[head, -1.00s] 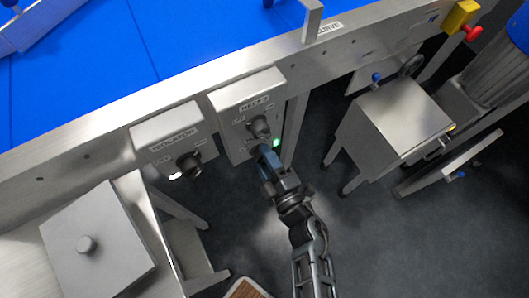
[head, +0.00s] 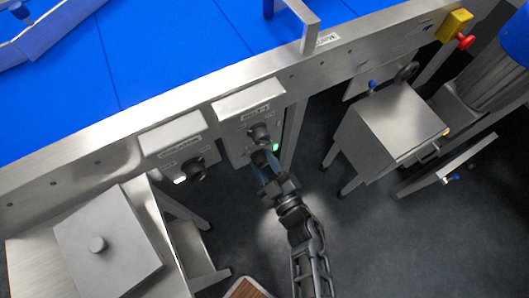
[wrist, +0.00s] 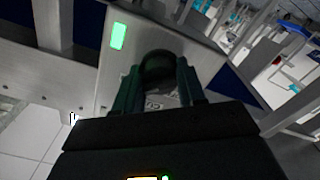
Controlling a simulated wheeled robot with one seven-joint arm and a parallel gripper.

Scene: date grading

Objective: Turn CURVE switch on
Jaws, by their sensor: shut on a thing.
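A grey switch box (head: 235,143) with a black rotary knob (head: 259,133) is mounted on the conveyor's front rail. The writing on its label is too small to read surely. A green lamp (head: 276,147) is lit beside the knob; the lamp also shows in the wrist view (wrist: 118,36). My gripper (head: 262,155) reaches up from below to the knob. In the wrist view its two dark fingers stand on either side of the round knob (wrist: 158,68), shut on it. The fingers hide part of the knob, so its exact pointing is unclear.
A second switch box (head: 170,145) with a black knob (head: 196,171) and a pale lit lamp stands just left. The blue belt (head: 170,50) lies above. A steel cabinet (head: 400,118) stands right, and a lidded steel box (head: 108,240) lower left. Floor between is clear.

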